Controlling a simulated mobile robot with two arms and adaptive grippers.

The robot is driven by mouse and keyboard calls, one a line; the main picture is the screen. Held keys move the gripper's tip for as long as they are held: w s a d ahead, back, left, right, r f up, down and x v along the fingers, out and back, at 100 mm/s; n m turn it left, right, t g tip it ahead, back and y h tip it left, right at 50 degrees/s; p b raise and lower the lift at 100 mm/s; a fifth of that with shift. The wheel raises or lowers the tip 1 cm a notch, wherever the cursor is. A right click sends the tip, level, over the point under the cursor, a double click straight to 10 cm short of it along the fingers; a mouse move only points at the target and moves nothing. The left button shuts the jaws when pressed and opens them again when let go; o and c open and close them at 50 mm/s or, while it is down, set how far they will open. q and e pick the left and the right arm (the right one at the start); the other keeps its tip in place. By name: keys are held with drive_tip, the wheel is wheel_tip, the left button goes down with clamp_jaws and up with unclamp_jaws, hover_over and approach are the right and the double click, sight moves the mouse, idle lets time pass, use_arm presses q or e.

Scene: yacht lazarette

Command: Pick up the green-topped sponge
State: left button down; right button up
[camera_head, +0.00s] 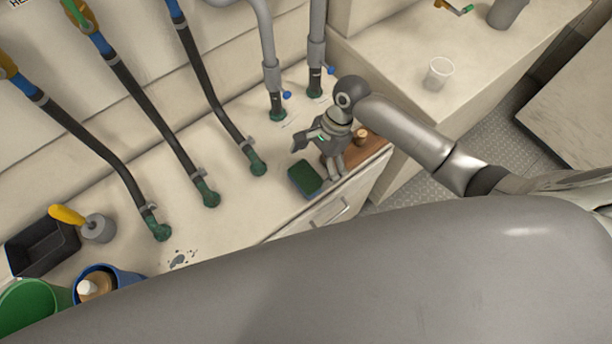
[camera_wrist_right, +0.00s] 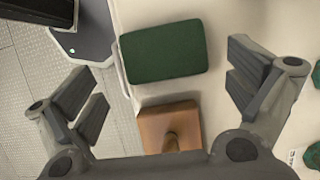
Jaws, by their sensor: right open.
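The green-topped sponge (camera_head: 305,178) lies on the pale counter near its front edge in the head view, its green side up. In the right wrist view the sponge (camera_wrist_right: 166,52) lies ahead of my right gripper (camera_wrist_right: 166,95), roughly centred between the two finger directions but beyond the tips. My right gripper (camera_head: 314,158) is open and empty, just above and beside the sponge in the head view. I cannot tell its exact height over the counter. My left gripper is not in view.
A wooden block with a peg (camera_wrist_right: 172,128) sits close beside the sponge. Dark hoses with green fittings (camera_head: 258,165) stand to the left. A black tray (camera_head: 42,247), a green bucket (camera_head: 30,308) and a blue container (camera_head: 125,279) are at far left. A clear cup (camera_head: 438,74) stands right.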

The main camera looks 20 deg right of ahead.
sight(308, 175)
drive_tip(key=shift+w+a+f, duration=0.1)
drive_tip(key=shift+a+f, duration=0.05)
drive_tip(key=shift+f, duration=0.25)
drive_tip(key=x, duration=0.3)
drive_tip(key=shift+f+p, duration=0.3)
drive_tip(key=shift+a+f, duration=0.15)
drive_tip(key=shift+f, duration=0.35)
drive_tip(key=c, duration=0.4)
drive_tip(key=shift+c, duration=0.7)
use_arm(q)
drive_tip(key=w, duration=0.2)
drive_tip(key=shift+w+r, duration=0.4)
